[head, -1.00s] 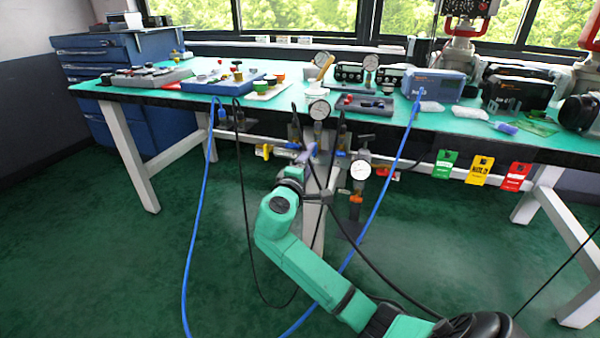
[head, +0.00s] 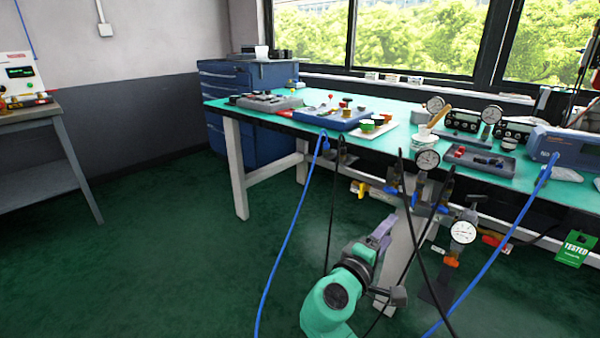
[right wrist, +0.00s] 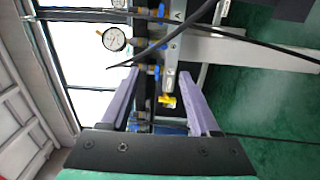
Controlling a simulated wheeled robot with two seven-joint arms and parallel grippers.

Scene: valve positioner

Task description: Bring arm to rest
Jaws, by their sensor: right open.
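My right gripper (head: 382,232) shows at the lower middle of the head view, at the end of my green arm, in front of the workbench (head: 395,158). Its lavender fingers point up and away toward the valves and gauges under the bench's front edge. In the right wrist view the gripper (right wrist: 160,82) has its two fingers wide apart with nothing held between them. A yellow valve handle (right wrist: 167,101) and a round gauge (right wrist: 115,39) appear beyond the fingers. My left gripper is in neither view.
A lower gauge (head: 463,232) hangs right of the gripper. Black and blue hoses (head: 290,240) hang from the bench to the floor near my arm. A blue drawer cabinet (head: 222,125) stands behind, a grey side table (head: 40,125) at far left. The green floor between is clear.

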